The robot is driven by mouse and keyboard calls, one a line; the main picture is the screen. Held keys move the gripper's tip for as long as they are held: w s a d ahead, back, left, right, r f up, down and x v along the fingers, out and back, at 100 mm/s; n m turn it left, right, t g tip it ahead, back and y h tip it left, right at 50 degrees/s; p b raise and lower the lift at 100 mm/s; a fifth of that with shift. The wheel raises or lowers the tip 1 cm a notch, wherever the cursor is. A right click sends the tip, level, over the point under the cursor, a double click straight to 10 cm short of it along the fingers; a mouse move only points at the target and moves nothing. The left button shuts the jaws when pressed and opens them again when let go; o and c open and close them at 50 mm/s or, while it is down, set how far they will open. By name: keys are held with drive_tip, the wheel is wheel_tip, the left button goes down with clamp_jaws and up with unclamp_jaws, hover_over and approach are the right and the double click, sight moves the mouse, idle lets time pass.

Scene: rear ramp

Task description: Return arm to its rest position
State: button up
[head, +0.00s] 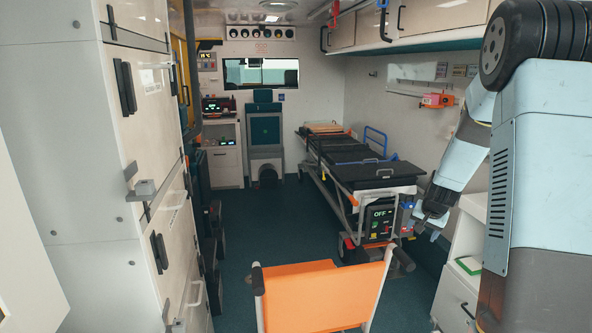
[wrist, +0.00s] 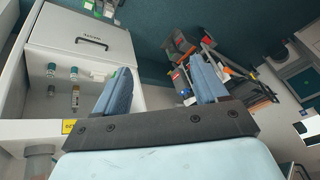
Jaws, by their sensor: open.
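My arm reaches in from the right side of the head view and bends downward. My gripper (head: 431,223) hangs beside the foot end of the stretcher, above the floor gap between it and the right-hand cabinet. In the wrist view my gripper (wrist: 160,90) shows two blue fingers spread wide apart. Nothing is between the fingers, so it is open and empty.
A black stretcher (head: 362,170) stands in the middle right. An orange chair (head: 322,297) is in front. Tall white cabinets (head: 60,150) line the left; a white cabinet (head: 455,297) stands at lower right. The dark green floor (head: 235,225) is clear left of the stretcher.

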drive_tip(key=s+a+r+n, duration=0.2)
drive_tip(key=s+a+r, duration=0.45)
drive_tip(key=r, duration=0.25)
drive_tip(key=s+a+r+n, duration=0.2)
drive_tip(key=s+a+r, duration=0.3)
drive_tip(key=s+r, duration=0.35)
drive_tip(key=s+a+r+n, duration=0.1)
drive_tip(key=s+a+r, duration=0.1)
drive_tip(key=s, duration=0.8)
drive_tip(key=s+a+r+n, duration=0.2)
drive_tip(key=s+a+r, duration=0.1)
drive_tip(key=s, duration=0.8)
drive_tip(key=shift+s+r+y, duration=0.2)
drive_tip(key=shift+r+y, duration=0.2)
drive_tip(key=shift+a, duration=0.1)
drive_tip(key=shift+r, duration=0.4)
